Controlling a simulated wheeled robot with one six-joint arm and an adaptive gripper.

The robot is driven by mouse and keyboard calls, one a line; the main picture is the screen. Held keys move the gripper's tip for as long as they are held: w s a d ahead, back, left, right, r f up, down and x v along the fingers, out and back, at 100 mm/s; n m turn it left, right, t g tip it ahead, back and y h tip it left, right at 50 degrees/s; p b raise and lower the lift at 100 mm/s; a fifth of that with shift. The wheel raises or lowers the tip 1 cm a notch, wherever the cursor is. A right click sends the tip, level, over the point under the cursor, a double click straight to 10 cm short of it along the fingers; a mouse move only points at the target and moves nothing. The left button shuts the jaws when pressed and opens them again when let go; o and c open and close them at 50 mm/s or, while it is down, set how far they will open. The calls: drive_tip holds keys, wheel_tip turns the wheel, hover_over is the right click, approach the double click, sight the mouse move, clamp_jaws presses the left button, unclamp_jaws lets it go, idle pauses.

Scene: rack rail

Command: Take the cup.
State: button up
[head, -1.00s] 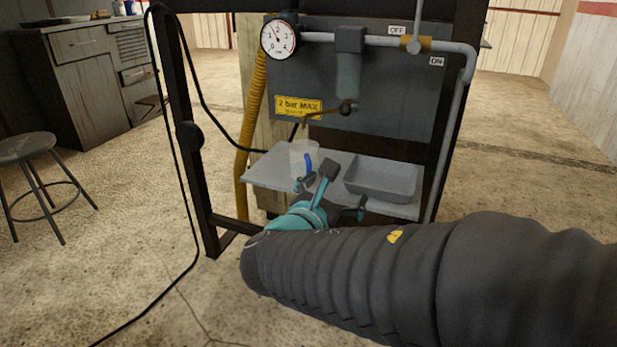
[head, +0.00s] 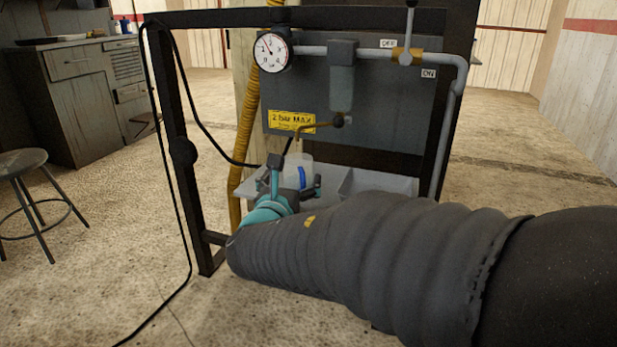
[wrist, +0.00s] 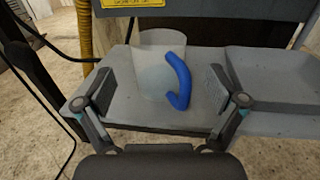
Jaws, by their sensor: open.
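The cup (wrist: 152,72) is translucent white with a blue handle (wrist: 181,80) on its near right side. It stands upright on the left part of a grey shelf (wrist: 130,110). In the head view the cup (head: 296,168) is partly hidden behind my gripper (head: 292,178). In the wrist view my gripper (wrist: 160,92) is open, with one finger to the left and one to the right of the cup. The cup lies ahead between the fingers, and I see no contact.
A grey tray (head: 378,183) sits on the shelf to the right. A brass spout (head: 320,125) hangs just above the cup. A black frame post (head: 180,150) with a cable and a yellow hose (head: 247,130) stand at the left. A stool (head: 25,165) is far left.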

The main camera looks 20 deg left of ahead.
sight(294, 172)
drive_tip(key=w, duration=0.4)
drive_tip(key=shift+w+a, duration=0.25)
drive_tip(key=shift+w, duration=0.15)
drive_tip(key=c, duration=1.3)
drive_tip(key=shift+c, duration=0.6)
